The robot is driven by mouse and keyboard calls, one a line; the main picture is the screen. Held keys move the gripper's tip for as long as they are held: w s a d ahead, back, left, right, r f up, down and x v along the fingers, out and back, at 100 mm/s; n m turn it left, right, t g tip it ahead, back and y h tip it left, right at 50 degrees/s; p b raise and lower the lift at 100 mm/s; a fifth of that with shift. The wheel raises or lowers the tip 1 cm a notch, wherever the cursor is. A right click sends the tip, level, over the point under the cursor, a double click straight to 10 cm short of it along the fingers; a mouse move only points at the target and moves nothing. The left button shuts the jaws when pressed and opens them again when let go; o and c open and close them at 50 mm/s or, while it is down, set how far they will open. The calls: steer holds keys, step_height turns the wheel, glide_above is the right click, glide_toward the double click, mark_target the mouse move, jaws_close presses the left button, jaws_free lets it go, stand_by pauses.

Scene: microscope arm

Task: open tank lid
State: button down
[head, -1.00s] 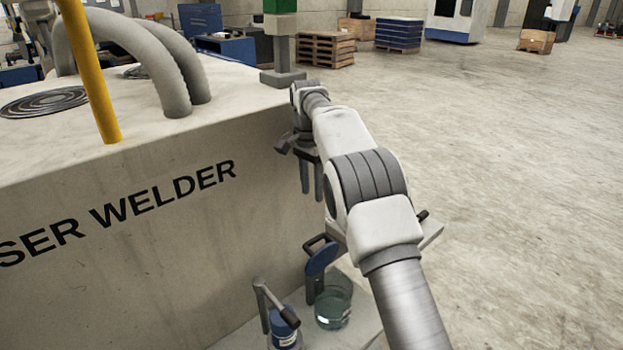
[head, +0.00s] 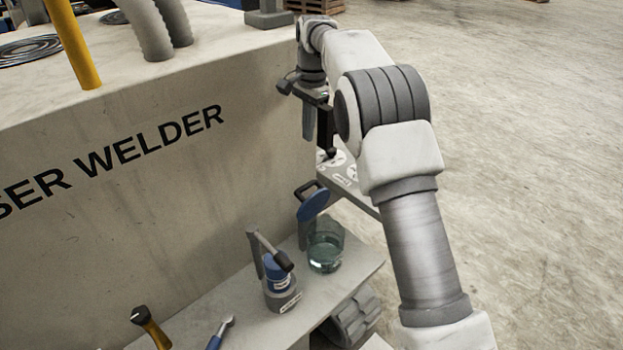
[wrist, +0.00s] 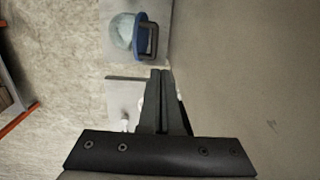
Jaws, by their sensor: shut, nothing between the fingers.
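The tank is a clear glass vessel (head: 325,252) with liquid in it, on a grey shelf beside the machine. Its blue lid (head: 314,205) stands tilted up at the tank's back left edge, with a dark loop handle (head: 304,188) on it. In the wrist view the lid (wrist: 141,46) partly covers the glass (wrist: 121,28), beyond my fingertips. My gripper (head: 312,140) points down beside the machine's corner, above and behind the lid and apart from it. In the wrist view my gripper (wrist: 160,73) has its fingers together and holds nothing.
The large machine (head: 170,190) lettered "SER WELDER" walls off the left. On the shelf (head: 228,328) left of the tank are a blue-and-grey device with a lever (head: 277,275) and hand tools. Another low surface (head: 352,188) lies below my gripper. Open floor (head: 530,180) is to the right.

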steer(key=t+y+b, duration=0.2)
steer(key=t+b, duration=0.1)
steer(key=b, duration=0.1)
glide_toward(312, 184)
steer(key=f, duration=0.2)
steer(key=a+f, duration=0.1)
steer(key=f, duration=0.1)
steer(key=a+f, duration=0.1)
steer(key=f, duration=0.1)
steer(key=shift+s+f, duration=0.3)
steer(key=shift+s, duration=0.05)
steer(key=shift+r, duration=0.1)
